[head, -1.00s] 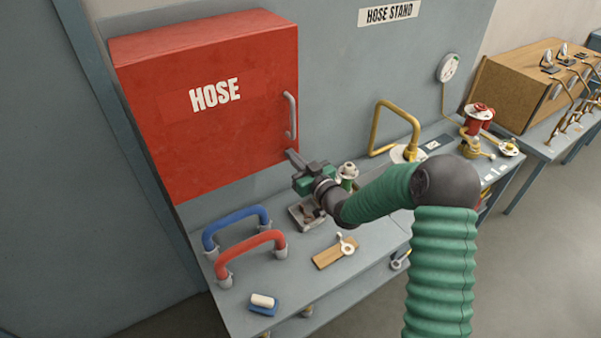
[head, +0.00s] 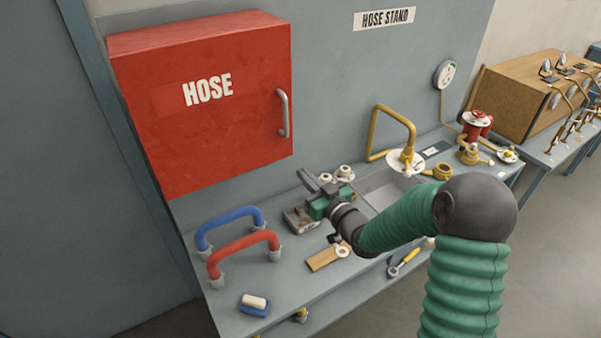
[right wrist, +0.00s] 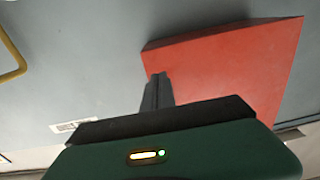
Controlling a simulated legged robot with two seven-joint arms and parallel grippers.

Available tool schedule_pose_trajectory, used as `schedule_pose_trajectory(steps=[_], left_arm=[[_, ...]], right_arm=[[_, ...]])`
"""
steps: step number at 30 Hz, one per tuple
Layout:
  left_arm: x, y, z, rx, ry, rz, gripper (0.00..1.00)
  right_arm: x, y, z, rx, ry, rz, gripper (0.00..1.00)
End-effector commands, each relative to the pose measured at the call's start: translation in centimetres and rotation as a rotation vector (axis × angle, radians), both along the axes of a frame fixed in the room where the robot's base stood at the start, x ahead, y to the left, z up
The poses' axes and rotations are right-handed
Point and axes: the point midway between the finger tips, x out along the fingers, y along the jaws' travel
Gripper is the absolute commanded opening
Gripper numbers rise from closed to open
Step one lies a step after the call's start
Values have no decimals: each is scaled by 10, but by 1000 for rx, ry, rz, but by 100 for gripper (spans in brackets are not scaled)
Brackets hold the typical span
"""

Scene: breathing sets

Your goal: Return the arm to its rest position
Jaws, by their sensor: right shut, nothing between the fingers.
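My right arm (head: 405,215), in a green ribbed sleeve, comes in from the lower right over the bench. My right gripper (head: 308,180) is shut and empty, above the bench and below the lower right corner of the red HOSE cabinet (head: 205,110). In the right wrist view its shut fingers (right wrist: 157,92) stand out in front of the red cabinet (right wrist: 225,75). The cabinet door is closed and its grey handle (head: 283,113) is clear of the gripper. My left gripper is not in view.
On the bench (head: 290,290) are a blue handle (head: 230,224), a red handle (head: 243,245), a wooden piece (head: 323,259) and a sponge (head: 255,304). A sink (head: 385,192) with a yellow tap (head: 393,115) lies behind my forearm. A red valve (head: 476,124) stands farther right.

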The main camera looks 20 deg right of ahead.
Motion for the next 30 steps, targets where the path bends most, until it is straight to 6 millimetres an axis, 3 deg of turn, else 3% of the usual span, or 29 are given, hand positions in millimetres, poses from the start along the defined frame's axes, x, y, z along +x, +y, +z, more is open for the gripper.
schedule_pose_trajectory(steps=[6, 12, 14, 17, 20, 24, 27, 30], left_arm=[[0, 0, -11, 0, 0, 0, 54], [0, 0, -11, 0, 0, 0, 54], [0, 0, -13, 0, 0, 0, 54], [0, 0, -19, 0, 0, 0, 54], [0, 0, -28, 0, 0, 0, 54], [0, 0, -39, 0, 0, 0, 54], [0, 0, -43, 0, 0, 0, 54], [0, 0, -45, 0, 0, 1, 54]], right_arm=[[-35, -5, 0, 1, -1, -2, 0], [-38, -5, -2, -1, 9, -2, 0], [-37, 0, -12, -14, 54, -4, 0], [-43, 16, -49, -61, 236, -24, 0], [-74, 35, -101, -115, 523, -65, 0], [-161, 62, -156, -132, 936, -114, 0], [-222, 82, -174, -111, 1162, -116, 0], [-258, 96, -180, -89, 1290, -106, 0]])
